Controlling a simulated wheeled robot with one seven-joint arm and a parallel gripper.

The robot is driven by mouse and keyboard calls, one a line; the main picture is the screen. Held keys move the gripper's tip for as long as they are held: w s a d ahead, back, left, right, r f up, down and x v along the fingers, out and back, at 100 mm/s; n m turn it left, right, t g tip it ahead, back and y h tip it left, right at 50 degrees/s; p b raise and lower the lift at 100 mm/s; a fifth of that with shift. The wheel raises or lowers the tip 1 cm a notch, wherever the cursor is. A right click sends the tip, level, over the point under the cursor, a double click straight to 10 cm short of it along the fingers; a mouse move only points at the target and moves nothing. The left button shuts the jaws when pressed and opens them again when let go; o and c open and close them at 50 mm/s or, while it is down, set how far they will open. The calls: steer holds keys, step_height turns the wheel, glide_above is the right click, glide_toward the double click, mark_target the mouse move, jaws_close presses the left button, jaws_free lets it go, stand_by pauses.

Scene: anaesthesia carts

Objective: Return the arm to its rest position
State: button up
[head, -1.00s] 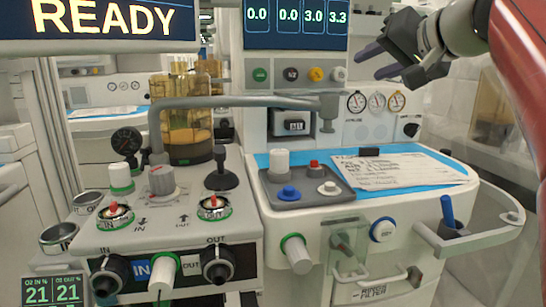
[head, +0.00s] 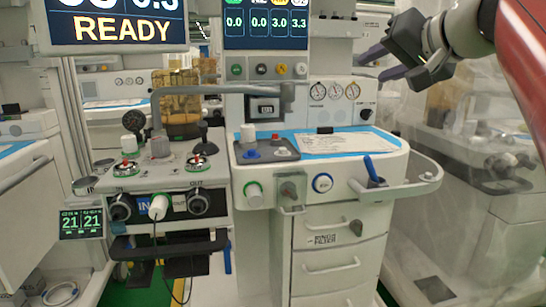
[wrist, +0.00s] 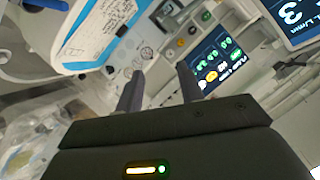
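My gripper (head: 362,66) is at the upper right in the head view, raised in front of the right end of the anaesthesia cart (head: 345,235). Its two dark fingers point left and stand apart with nothing between them. In the wrist view the two fingers of my gripper (wrist: 158,88) also show spread and empty. The cart's white worktop, with a blue mat and a paper sheet (head: 345,143), lies below the gripper and apart from it.
A grey horizontal bar (head: 220,90) crosses above the left worktop. A rail (head: 415,185) with a blue-handled item (head: 371,168) juts from the cart's right side. Two screens (head: 117,22) (head: 265,24) hang above. Another cart under clear plastic (head: 465,190) stands at the right.

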steer(key=s+a+f+g+h, duration=0.1)
steer(key=s+f+g+h, duration=0.1)
steer(key=s+f, duration=0.5)
steer(key=s+a+f+n+g+h+p, duration=0.1)
steer(key=s+f, duration=0.6)
steer(key=f, duration=1.2)
steer(key=s+a+f+n+g+h+p, duration=0.1)
steer(key=s+f+g, duration=0.3)
steer(key=s+f, duration=0.4)
step_height(320, 180, down, 5)
steer(key=shift+a+f+h, duration=0.15)
steer(key=shift+a+h, duration=0.1)
steer(key=shift+h, duration=0.65)
steer(key=shift+s, duration=0.15)
